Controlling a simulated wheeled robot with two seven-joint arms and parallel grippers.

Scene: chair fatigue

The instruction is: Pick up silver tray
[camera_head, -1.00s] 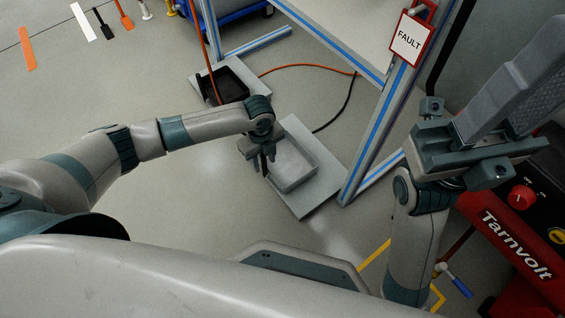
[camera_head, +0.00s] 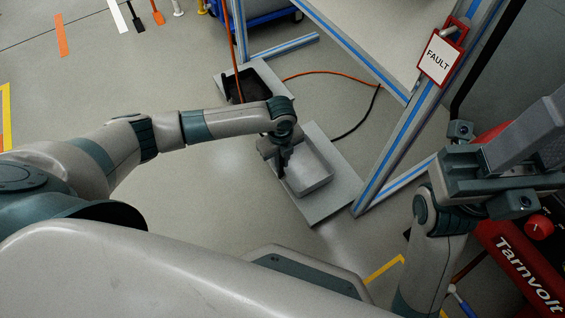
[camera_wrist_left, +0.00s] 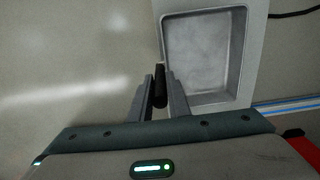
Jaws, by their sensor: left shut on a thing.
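The silver tray (camera_head: 311,174) is a shallow grey metal pan on a flat grey plate (camera_head: 338,199) near the middle of the head view. It also shows in the left wrist view (camera_wrist_left: 205,55), empty inside. My left gripper (camera_head: 283,172) points down at the tray's left side. In the left wrist view its two fingers (camera_wrist_left: 160,92) are shut on a dark upright piece at the tray's near-left edge. I cannot tell whether the tray is clear of the plate. My right gripper (camera_head: 525,150) is raised at the right edge, partly cut off, away from the tray.
A black tray (camera_head: 243,86) lies on another grey plate behind. A blue-striped frame leg (camera_head: 385,165) stands close right of the silver tray. Orange (camera_head: 330,73) and black cables cross the floor. A red Tarnvolt machine (camera_head: 520,268) is at lower right. Floor left of the tray is clear.

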